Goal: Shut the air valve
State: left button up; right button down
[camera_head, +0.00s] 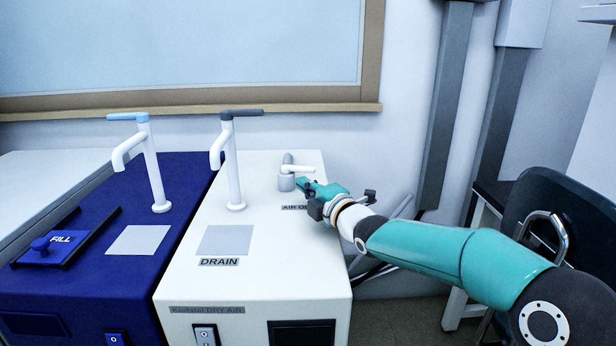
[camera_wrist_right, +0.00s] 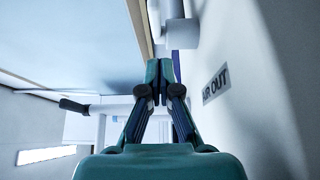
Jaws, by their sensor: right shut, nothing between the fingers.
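The air valve (camera_head: 286,181) is a small grey fitting on top of the white cabinet, near its back right. Its white lever (camera_head: 303,168) points to the right in the head view. My right gripper (camera_head: 302,184) is shut and empty, close beside the valve on its near right side, below the lever. In the right wrist view the shut fingertips (camera_wrist_right: 159,70) lie just short of the pale valve (camera_wrist_right: 180,33). I cannot tell whether they touch it. The AIR OUT label (camera_wrist_right: 216,84) is beside the fingers and partly covered by my gripper in the head view. My left gripper is not in view.
A white tap with a dark handle (camera_head: 232,165) stands left of the valve, behind the DRAIN plate (camera_head: 226,240). A blue cabinet (camera_head: 185,172) with another tap (camera_head: 150,165) is farther left. A dark chair (camera_head: 560,195) stands at right. The wall is close behind.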

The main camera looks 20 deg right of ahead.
aim_at(313, 172)
jog(key=w+d, duration=0.1)
jog(key=w+d+p, duration=0.1)
jog(key=w, duration=0.1)
jog(key=shift+w, duration=0.3)
jog(key=shift+w+d, duration=0.2)
jog(key=shift+d, duration=0.1)
jog(key=shift+w+d+p, duration=0.4)
jog(key=shift+w+d, duration=0.05)
jog(key=shift+d, duration=0.15)
jog(key=shift+r, duration=0.15)
